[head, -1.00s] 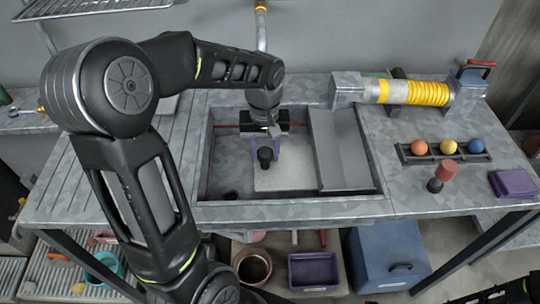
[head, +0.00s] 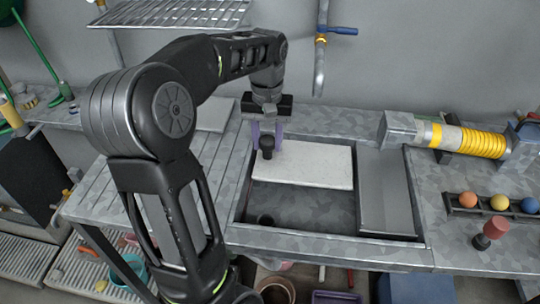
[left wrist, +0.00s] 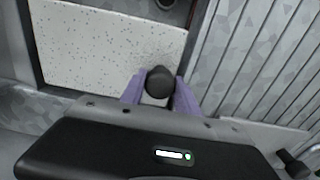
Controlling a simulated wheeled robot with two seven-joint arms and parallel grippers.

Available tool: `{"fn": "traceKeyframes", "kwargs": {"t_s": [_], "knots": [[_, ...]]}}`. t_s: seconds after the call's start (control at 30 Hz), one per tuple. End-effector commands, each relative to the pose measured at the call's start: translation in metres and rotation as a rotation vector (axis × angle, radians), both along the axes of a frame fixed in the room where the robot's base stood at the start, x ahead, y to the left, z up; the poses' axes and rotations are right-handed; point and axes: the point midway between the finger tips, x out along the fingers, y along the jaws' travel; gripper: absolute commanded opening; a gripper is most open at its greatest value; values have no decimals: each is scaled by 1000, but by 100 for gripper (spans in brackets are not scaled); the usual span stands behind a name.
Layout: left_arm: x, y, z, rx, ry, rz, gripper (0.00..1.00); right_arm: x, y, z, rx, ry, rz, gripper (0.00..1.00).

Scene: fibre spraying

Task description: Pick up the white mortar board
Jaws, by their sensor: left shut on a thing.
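The white mortar board (head: 315,168) is a flat, speckled rectangle with a black knob (head: 267,147) near its left end. It appears lifted over the back part of the sink, covering part of the rear rim. My left gripper (head: 266,138), with purple fingers, is shut on the knob. In the left wrist view, the purple fingers (left wrist: 160,92) sit on both sides of the black knob, with the board (left wrist: 105,50) beyond. My right gripper is out of view.
The sink (head: 310,205) below is open, with a dark drain at its left. A grey ramp (head: 386,190) fills its right side. A yellow-ringed cylinder (head: 465,140), coloured balls (head: 499,204) and a red-topped tool (head: 492,231) stand at the right. A tap (head: 320,60) hangs behind.

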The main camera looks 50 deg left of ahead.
Motion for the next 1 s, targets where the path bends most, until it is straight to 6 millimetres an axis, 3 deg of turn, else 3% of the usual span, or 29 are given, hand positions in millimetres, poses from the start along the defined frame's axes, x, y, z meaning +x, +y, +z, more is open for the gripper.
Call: {"fn": "traceKeyframes", "kwargs": {"t_s": [0.2,0.4,1.0], "knots": [[1,0,40,1,-3,0,0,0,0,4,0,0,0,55],[1,0,57,0,-2,0,0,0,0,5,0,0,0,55],[0,0,60,0,-1,0,0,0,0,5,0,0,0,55]]}}
